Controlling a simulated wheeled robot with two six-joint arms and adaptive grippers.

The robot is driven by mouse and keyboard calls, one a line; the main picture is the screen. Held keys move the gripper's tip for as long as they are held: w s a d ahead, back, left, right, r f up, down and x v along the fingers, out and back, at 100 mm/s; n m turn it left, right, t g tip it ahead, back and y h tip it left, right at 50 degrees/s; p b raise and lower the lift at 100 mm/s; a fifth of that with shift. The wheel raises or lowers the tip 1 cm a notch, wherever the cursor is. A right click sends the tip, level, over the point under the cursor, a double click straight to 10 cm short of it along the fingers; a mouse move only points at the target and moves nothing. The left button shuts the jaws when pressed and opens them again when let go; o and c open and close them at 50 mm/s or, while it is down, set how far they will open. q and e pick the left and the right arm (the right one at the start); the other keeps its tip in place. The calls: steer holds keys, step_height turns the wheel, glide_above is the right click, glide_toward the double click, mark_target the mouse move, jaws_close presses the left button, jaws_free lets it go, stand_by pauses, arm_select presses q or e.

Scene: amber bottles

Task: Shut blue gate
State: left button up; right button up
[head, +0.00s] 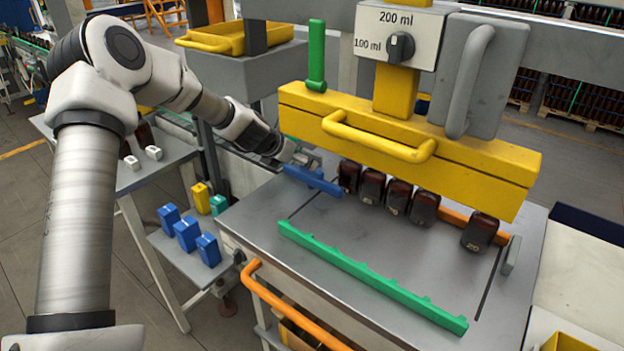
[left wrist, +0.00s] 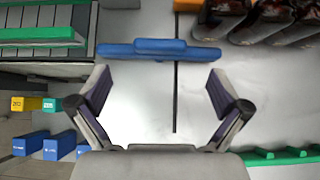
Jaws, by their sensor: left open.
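The blue gate (head: 313,180) is a short blue bar with a raised grip, at the left end of the bottle row on the grey metal table. It also shows in the left wrist view (left wrist: 160,48), lying across the top middle. My left gripper (head: 287,155) is beside the gate, at its left end in the head view. In the left wrist view my left gripper (left wrist: 158,76) is open and empty, its fingertips just short of the gate, with the raised grip ahead between them. My right gripper is not in view.
Several amber bottles (head: 398,196) stand under the yellow filler bar (head: 400,145). A green notched rail (head: 370,277) lies on the grey table (head: 290,235), with an orange bar (head: 459,220) behind the bottles. Blue blocks (head: 187,234) sit on a lower shelf at left.

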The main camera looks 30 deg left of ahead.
mark_target(312, 176)
arm_select(q)
steer(key=b+x, duration=0.5)
steer(key=x, duration=0.4)
steer(key=shift+w+f, duration=0.1)
steer(key=shift+w, duration=0.05)
steer(key=shift+c, duration=0.4)
steer(key=shift+s+r, duration=0.2)
steer(key=shift+s, duration=0.05)
steer(key=c, duration=1.5)
steer(key=shift+o, duration=0.2)
